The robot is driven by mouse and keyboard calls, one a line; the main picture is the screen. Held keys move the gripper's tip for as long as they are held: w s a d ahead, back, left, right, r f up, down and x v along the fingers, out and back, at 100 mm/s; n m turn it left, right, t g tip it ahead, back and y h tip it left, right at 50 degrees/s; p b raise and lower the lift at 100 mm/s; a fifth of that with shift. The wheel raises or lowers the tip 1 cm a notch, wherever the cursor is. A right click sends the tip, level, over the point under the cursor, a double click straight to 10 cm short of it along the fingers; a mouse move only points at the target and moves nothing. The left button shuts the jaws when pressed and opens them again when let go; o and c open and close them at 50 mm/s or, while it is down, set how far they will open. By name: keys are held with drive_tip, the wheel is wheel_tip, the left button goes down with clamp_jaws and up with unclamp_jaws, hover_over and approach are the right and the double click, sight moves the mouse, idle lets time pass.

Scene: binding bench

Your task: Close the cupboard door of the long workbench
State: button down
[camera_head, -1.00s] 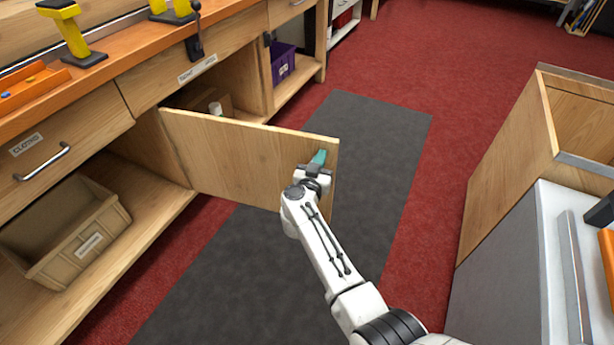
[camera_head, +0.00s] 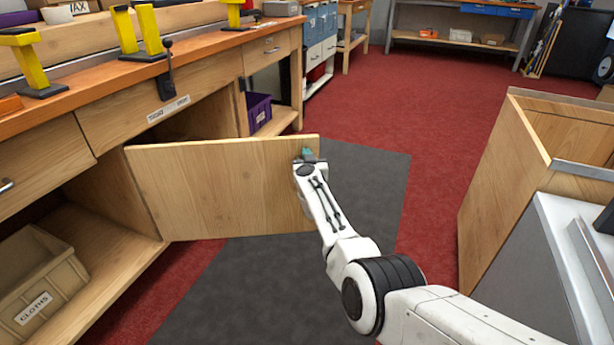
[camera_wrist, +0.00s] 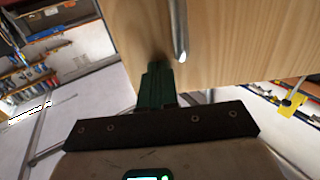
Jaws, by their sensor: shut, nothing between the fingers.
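The cupboard door (camera_head: 225,190) of the long workbench (camera_head: 110,100) stands wide open, hinged at its left edge and jutting out over the grey mat. My gripper (camera_head: 306,155) is at the door's free right end, near its top edge. In the wrist view the shut green fingers (camera_wrist: 155,85) lie against or very close to the wooden door (camera_wrist: 230,40); contact is not certain. A metal bar handle (camera_wrist: 180,30) runs on the door beside the fingers. The fingers hold nothing. The cupboard opening (camera_head: 195,120) behind the door is partly hidden.
A tan bin (camera_head: 40,285) sits on the open shelf at left, and a purple bin (camera_head: 259,110) on the shelf beyond the door. A wooden cabinet (camera_head: 500,190) stands at right. The grey mat (camera_head: 365,190) and red carpet between are clear.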

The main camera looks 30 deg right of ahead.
drive_tip(key=shift+w+d+r+n+y+b, duration=0.1)
drive_tip(key=shift+w+d+n+y+b, duration=0.15)
drive_tip(key=shift+w+d+b, duration=0.45)
drive_tip(key=shift+w+d+n+y+b, duration=0.2)
drive_tip(key=shift+w+b, duration=0.45)
drive_tip(key=shift+b, duration=0.55)
